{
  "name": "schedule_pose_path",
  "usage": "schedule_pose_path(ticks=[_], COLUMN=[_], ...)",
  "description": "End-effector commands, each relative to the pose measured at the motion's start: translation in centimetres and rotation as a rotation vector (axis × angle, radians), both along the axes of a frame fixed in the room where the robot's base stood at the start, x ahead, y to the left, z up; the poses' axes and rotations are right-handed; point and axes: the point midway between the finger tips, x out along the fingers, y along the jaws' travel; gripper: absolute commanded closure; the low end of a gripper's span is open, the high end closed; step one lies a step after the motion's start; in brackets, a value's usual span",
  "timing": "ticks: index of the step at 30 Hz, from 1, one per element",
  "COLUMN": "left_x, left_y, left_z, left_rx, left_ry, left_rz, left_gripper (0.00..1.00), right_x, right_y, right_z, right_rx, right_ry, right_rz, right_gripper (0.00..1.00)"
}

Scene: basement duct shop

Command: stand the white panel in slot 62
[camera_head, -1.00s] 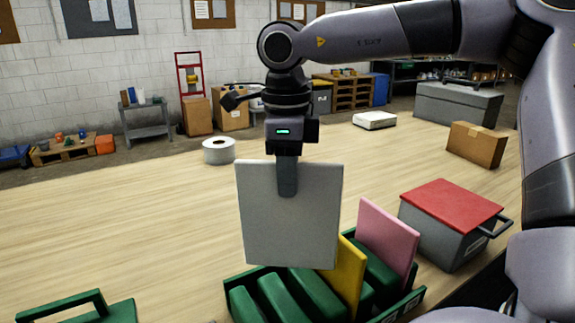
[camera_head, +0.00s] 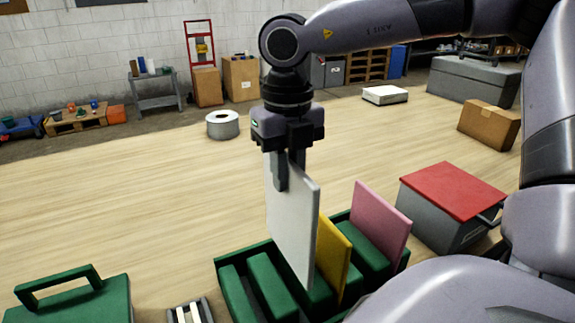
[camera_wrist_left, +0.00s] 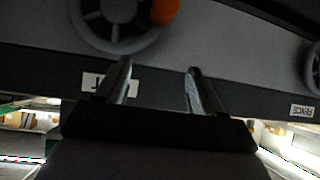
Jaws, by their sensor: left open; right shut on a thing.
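No slot number is readable, so I cannot tell which one is slot 62. My left gripper (camera_wrist_left: 158,84) is open and empty in the left wrist view.
A grey box with a red lid (camera_head: 452,190) stands right of the rack. A green handled case (camera_head: 70,300) and a small grey holder (camera_head: 190,312) are to the left. The wooden surface at left is clear.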

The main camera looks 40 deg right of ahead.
Motion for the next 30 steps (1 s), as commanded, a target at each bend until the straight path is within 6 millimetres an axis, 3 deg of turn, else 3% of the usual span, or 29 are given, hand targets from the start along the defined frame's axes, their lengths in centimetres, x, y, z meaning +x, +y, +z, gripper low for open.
schedule_pose_path(ticks=[14, 30], left_x=[0.0, 0.0], left_y=[0.0, 0.0], left_z=[-2.2, -8.0], left_rx=[0.001, 0.0], left_ry=[-0.001, 0.0], left_rz=[-0.001, 0.0], left_gripper=[0.32, 0.32], right_x=[0.0, 0.0], right_y=[0.0, 0.0], right_z=[-3.5, -8.8], right_rx=[0.001, 0.0], right_ry=[0.0, -0.001], right_rz=[-0.001, 0.0], right_gripper=[1.0, 1.0])
